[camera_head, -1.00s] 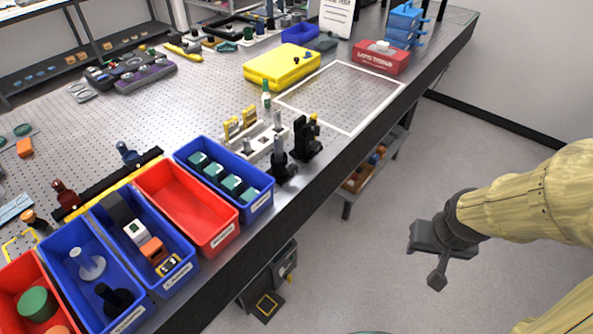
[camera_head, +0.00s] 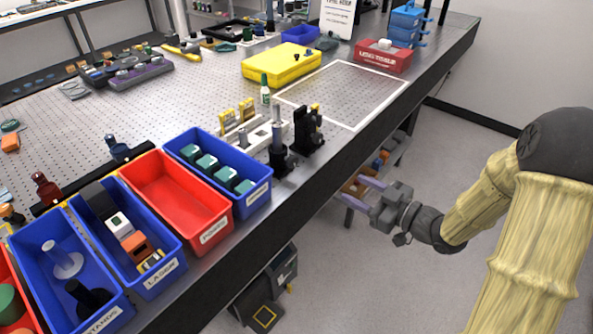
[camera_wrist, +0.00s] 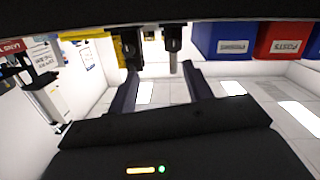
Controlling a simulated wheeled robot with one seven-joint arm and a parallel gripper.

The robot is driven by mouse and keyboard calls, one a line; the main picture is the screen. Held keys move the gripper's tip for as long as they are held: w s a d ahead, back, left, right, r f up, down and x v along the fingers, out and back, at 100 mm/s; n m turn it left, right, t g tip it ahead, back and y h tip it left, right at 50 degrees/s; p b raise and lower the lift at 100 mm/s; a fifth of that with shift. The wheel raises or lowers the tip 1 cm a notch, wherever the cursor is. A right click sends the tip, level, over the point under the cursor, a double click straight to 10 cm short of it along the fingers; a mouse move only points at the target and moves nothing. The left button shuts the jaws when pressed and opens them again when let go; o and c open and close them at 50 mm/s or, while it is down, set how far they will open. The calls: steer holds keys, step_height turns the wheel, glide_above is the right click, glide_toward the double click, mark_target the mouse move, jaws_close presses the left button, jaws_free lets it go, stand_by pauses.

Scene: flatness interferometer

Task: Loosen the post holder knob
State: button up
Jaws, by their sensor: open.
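The post holder (camera_head: 279,156) is a black cylinder with a metal post standing up from it, on the bench near its front edge. Its knob is too small to make out. In the wrist view, which looks upside down, the post holder (camera_wrist: 173,40) hangs from the dark band at the top, beyond the finger tips. My gripper (camera_head: 357,191) is off the bench's front side, right of the post holder and apart from it. Its two fingers are spread and empty; they also show in the wrist view (camera_wrist: 160,75).
A black mount (camera_head: 308,130) stands close to the right of the post holder. A white rack (camera_head: 245,132) is behind it. A blue bin (camera_head: 250,200) and a red bin (camera_head: 205,235) stand left. The bench's front edge (camera_head: 340,155) lies between gripper and holder.

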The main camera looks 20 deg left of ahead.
mark_target(295, 162)
steer(key=shift+s+a+r+n+g+y, duration=0.1)
steer(key=shift+s+a+n+g+y, duration=0.15)
steer(key=shift+s+y, duration=0.15)
steer(key=shift+s+a+r+n+g+y, duration=0.1)
steer(key=shift+s+n+g+y, duration=0.2)
steer(key=shift+y, duration=0.2)
steer(key=p+x, duration=0.1)
steer(key=x, duration=1.6)
steer(key=shift+w+a, duration=0.1)
steer(key=shift+a, duration=0.15)
steer(key=c, duration=1)
